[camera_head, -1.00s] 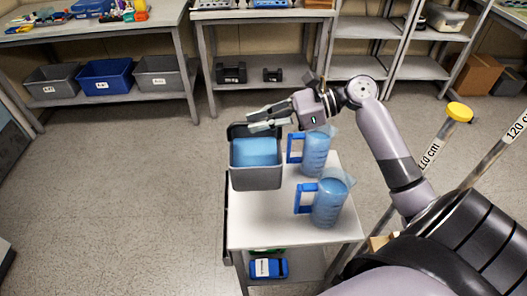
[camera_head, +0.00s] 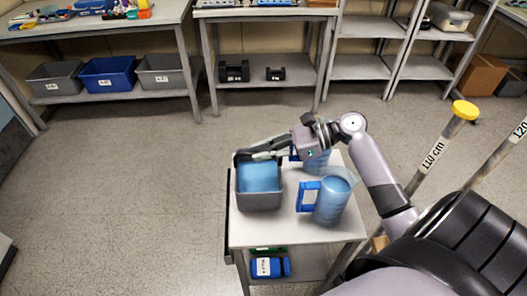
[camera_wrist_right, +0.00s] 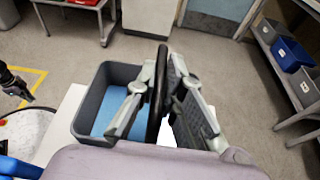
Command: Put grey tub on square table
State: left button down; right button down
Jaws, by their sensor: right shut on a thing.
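The grey tub (camera_head: 258,200) is filled with blue and is at the far left of a small white-topped table (camera_head: 270,235). It looks level; I cannot tell whether its base touches the top. My right gripper (camera_head: 262,150) is at the tub's far rim, shut on it. In the right wrist view, the gripper (camera_wrist_right: 160,105) has its fingers either side of a dark upright edge beside the tub (camera_wrist_right: 90,95). A dark jointed part at that view's left edge may be my left gripper (camera_wrist_right: 18,85); its fingers are too small to judge.
Two blue-handled jugs stand on the small table, one in front (camera_head: 331,203), one behind (camera_head: 316,160) partly hidden by my right arm. A blue case (camera_head: 270,267) is on its lower shelf. Benches with bins (camera_head: 107,80) line the back. Floor left of the table is clear.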

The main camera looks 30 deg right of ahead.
jog(key=shift+s+a+f+p, duration=0.2)
jog(key=shift+f+p, duration=0.1)
jog(key=shift+f, duration=0.2)
jog(key=c, duration=2.1)
grip_release()
jog(key=shift+f, duration=0.2)
jog(key=o, duration=0.4)
jog(key=shift+w+d, duration=0.15)
jog(key=shift+d, duration=0.05)
jog(key=shift+a+r, duration=0.1)
jog(key=shift+r, duration=0.05)
jog(key=shift+r+b, duration=0.3)
jog(key=v, duration=1.2)
jog(key=shift+r+b, duration=0.25)
jog(key=shift+b, duration=0.1)
